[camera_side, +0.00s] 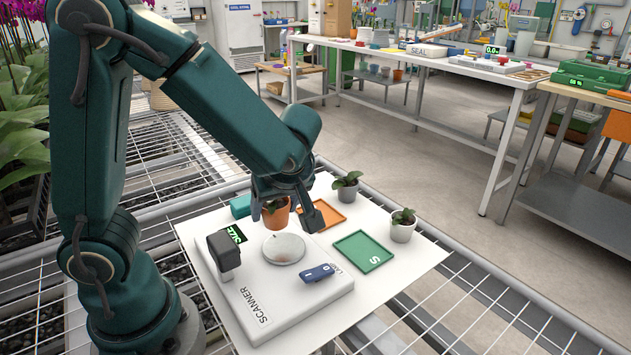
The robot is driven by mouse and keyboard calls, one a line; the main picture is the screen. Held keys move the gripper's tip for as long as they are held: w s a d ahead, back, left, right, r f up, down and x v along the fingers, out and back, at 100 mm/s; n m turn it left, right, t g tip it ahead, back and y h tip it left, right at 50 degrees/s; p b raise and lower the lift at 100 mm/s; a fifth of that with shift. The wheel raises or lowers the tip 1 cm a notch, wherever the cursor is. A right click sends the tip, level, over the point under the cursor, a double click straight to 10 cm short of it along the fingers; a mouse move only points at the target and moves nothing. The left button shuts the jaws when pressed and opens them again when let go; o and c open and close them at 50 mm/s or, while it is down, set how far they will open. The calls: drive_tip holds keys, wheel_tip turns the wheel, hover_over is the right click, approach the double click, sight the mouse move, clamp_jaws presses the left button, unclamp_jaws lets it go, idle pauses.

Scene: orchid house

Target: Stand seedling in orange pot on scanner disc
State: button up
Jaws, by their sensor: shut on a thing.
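The orange pot (276,218) with its small green seedling is at my gripper (284,212), whose fingers are shut on it. The pot looks upright, and the gripper covers part of the seedling. The round grey scanner disc (284,249) lies on the white scanner (270,306), just below the pot in the picture. The disc looks bare. I cannot tell the exact gap between pot and disc.
A dark sensor post (223,254) stands left of the disc, and a blue block (317,273) lies right of it. An orange tray (334,219), a green tray (364,251) and two grey potted seedlings, one behind (346,191) and one right (402,231), stand nearby.

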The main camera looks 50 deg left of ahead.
sight(284, 225)
drive_tip(key=shift+w+d+f, duration=0.35)
drive_tip(key=shift+d+f, duration=0.05)
drive_tip(key=shift+f, duration=1.95)
drive_tip(key=shift+f, duration=0.15)
drive_tip(key=o, duration=1.4)
